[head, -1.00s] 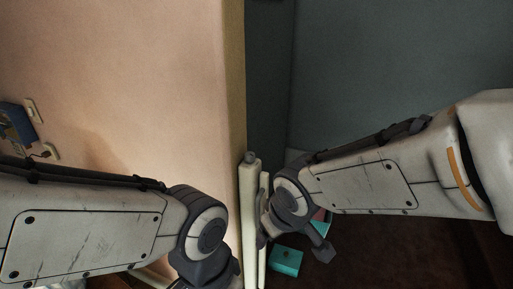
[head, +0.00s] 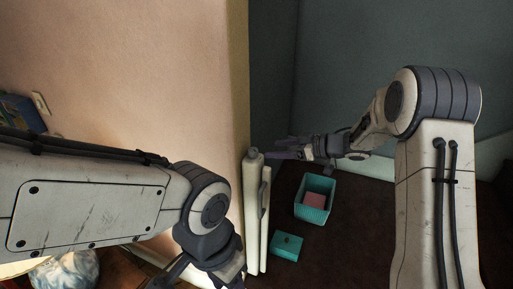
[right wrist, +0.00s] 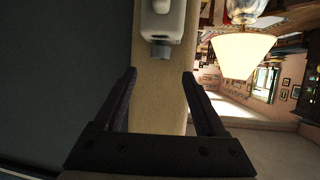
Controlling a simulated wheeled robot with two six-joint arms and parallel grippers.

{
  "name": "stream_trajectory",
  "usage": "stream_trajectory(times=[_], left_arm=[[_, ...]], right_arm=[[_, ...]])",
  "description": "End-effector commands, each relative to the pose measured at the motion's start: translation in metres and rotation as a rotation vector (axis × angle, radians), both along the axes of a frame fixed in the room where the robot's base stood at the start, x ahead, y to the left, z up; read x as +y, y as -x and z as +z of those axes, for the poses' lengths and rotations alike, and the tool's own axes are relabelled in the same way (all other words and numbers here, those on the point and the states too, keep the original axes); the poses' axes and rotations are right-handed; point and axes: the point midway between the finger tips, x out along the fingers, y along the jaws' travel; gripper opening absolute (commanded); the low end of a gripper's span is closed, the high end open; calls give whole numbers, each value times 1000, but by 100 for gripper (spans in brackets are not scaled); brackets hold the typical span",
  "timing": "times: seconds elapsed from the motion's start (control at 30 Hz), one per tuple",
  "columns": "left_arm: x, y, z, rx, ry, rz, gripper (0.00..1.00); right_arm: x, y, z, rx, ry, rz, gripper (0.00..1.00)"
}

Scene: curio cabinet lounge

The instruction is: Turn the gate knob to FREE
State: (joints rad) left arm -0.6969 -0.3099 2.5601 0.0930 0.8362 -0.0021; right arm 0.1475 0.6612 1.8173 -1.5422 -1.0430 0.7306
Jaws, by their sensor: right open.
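The white gate (head: 251,215) stands upright at the end of the pink wall, with a small grey knob (head: 253,153) on top of its post. In the right wrist view the knob (right wrist: 160,51) is a grey stub on a white housing, ahead of the fingers and roughly centred between them. Its marking cannot be read. My right gripper (head: 278,148) is open and empty, just right of the post top, pointing left towards the knob; a gap shows in the wrist view. My left gripper (head: 208,272) is low beside the wall, cut off by the bottom edge; its jaws are unclear.
The pink wall's end (head: 238,90) rises beside the gate. On the dark floor right of the gate are a teal basket (head: 300,207) holding a pink item, and a small teal box (head: 287,246). A blue object (head: 20,112) is at the far left by the wall.

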Motion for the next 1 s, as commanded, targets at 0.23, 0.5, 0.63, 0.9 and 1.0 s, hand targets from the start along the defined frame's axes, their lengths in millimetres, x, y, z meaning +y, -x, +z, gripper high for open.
stream_trajectory(times=[0.23, 0.5, 0.63, 0.9, 1.0], left_arm=[[0, 0, 19, 0, 0, -3, 50], [0, 0, 28, 0, 0, -5, 50], [0, 0, 28, 0, 0, -5, 50], [0, 0, 28, 0, 0, -5, 50], [0, 0, 28, 0, 0, -5, 50]], right_arm=[[41, -21, -16, 2, 2, 3, 73], [63, -35, -29, 0, 2, -1, 73], [66, -36, -31, -1, 3, 0, 73], [65, -36, -31, -2, 2, -1, 42], [65, -36, -31, -2, 2, -1, 4]])
